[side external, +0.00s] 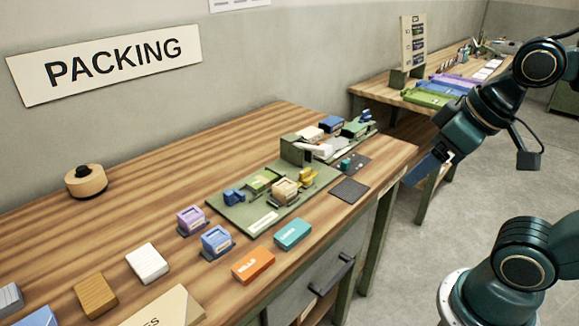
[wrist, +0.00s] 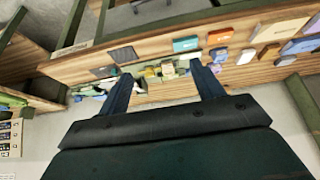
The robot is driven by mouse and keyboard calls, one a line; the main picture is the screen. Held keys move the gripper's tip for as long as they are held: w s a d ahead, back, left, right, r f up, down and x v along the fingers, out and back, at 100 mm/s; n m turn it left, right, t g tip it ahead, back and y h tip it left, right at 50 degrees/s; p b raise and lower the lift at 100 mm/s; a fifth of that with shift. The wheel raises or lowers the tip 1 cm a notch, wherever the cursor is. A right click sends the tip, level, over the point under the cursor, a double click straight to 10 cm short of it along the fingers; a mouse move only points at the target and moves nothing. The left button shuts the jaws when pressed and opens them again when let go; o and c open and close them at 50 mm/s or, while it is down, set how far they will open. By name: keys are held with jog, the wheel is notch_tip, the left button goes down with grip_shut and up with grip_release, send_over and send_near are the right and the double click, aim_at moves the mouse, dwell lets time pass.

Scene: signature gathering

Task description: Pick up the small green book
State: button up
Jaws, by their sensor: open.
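My gripper (side external: 432,164) is open and empty, in the air right of the packing bench. Its two fingers, spread apart, also show in the wrist view (wrist: 160,80). A small blue-green book-like block (side external: 292,234) with white lettering lies flat near the bench's front edge, beside an orange one (side external: 253,265). The blue-green block also shows in the wrist view (wrist: 220,37), beyond the fingers and well apart from them. A flat green item (side external: 428,98) lies on the far table. I cannot tell for certain which is the small green book.
The bench (side external: 150,215) holds a green board (side external: 232,218) with small coloured pieces, a dark pad (side external: 350,190), a purple block (side external: 192,219), a blue block (side external: 217,241) and a white block (side external: 147,263). A round wooden holder (side external: 86,181) stands at the back.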

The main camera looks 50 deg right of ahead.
jog(key=w+a+r+n+g+y, duration=0.15)
jog(key=w+n, duration=0.35)
jog(key=w, duration=0.7)
jog(key=w+a+r+n+g+y, duration=0.15)
jog(key=w+n, duration=0.25)
jog(key=w, duration=0.9)
jog(key=w+d+f+n+g, duration=0.1)
jog(key=w+d+f+n, duration=0.1)
jog(key=w+f, duration=0.3)
jog(key=w+d+f+n+y, duration=0.1)
jog(key=w+d+f+n, duration=0.1)
jog(key=w+f, duration=0.3)
jog(key=w+d+f+n+g, duration=0.1)
jog(key=w+d+f+n, duration=0.1)
jog(key=w+f+n, duration=0.2)
jog(key=shift+w+d+f+n+g, duration=0.2)
jog(key=shift+w+f, duration=0.15)
jog(key=shift+f, duration=0.45)
jog(key=shift+w+d+f+n+g, duration=0.1)
jog(key=shift+w+d+f, duration=0.2)
jog(key=shift+f, duration=0.45)
jog(key=shift+w+f, duration=0.15)
jog(key=shift+f, duration=0.25)
jog(key=shift+f+y, duration=0.1)
jog(key=shift+y, duration=0.2)
